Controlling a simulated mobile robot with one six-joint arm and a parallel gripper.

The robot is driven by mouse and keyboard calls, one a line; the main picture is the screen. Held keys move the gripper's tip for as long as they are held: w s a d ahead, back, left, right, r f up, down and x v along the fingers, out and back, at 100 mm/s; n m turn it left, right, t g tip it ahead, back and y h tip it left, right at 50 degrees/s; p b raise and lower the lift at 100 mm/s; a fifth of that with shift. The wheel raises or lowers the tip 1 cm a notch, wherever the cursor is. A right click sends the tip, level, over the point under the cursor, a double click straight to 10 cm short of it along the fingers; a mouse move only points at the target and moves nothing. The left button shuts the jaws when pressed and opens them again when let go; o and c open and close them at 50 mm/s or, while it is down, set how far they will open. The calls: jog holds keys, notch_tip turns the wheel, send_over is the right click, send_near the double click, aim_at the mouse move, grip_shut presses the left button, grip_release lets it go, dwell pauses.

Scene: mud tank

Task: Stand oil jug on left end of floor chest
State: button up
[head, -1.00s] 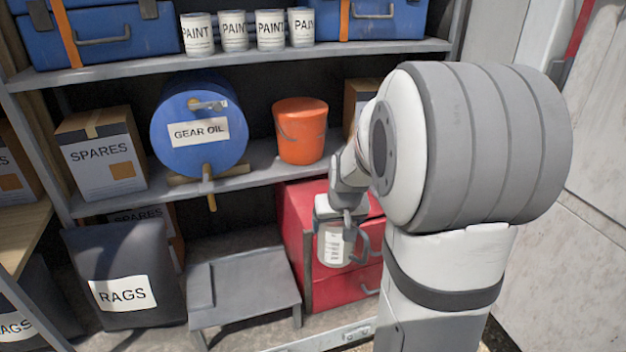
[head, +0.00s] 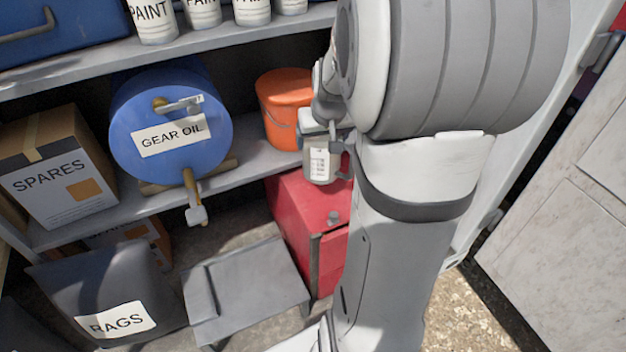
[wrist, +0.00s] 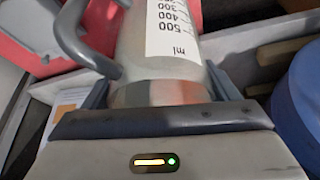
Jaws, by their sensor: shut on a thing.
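The oil jug (head: 318,165) is a pale measuring jug with a scale label and a side handle. My gripper (head: 321,124) is shut on it from above, and the jug hangs roughly upright. In the head view the jug is beside the middle shelf's edge, over the red floor chest (head: 295,222); I cannot tell its exact height above the lid. The chest's right part is hidden behind my arm. In the wrist view the jug (wrist: 160,55) sits between my gripper's fingers (wrist: 160,92), with its ml scale and grey handle visible.
A blue gear oil drum (head: 172,165) with a tap and an orange bucket (head: 283,105) stand on the middle shelf (head: 250,165). A grey step stool (head: 245,285) is left of the chest, and a dark rags bag (head: 100,290) is further left.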

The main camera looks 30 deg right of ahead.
aim_at(321, 168)
notch_tip(321, 168, down, 9)
jog(key=shift+f, duration=0.15)
jog(key=shift+f, duration=0.1)
dwell(0.3)
jog(key=shift+f, duration=0.15)
jog(key=o, duration=1.7)
jog(key=shift+o, duration=0.2)
jog(key=shift+r, duration=0.2)
